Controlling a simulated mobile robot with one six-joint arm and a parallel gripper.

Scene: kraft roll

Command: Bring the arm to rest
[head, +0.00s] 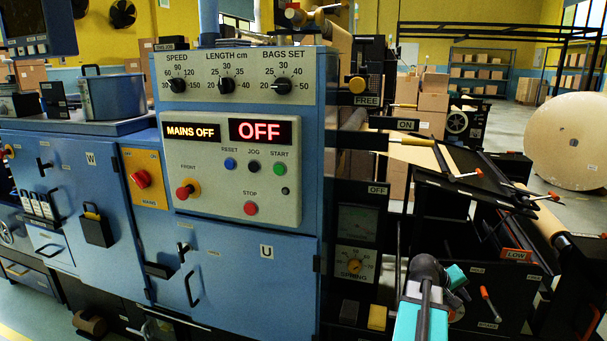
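My arm rises from the bottom edge, right of the machine's blue cabinet, with teal and grey links. What looks like my gripper (461,292) is a small dark shape at its far end, partly behind the arm. Its fingers are too small and dark to read, and I see nothing clearly held. The control panel (236,172) on the blue cabinet shows "MAINS OFF" and "OFF" on its displays. The arm is apart from the panel, to its lower right.
A red rotary switch (142,179) sits on a yellow plate at left. A blue pot (110,97) stands on the left cabinet. Dark machine frames and orange-handled levers (490,303) crowd the arm's right. A large kraft roll (568,141) stands at far right.

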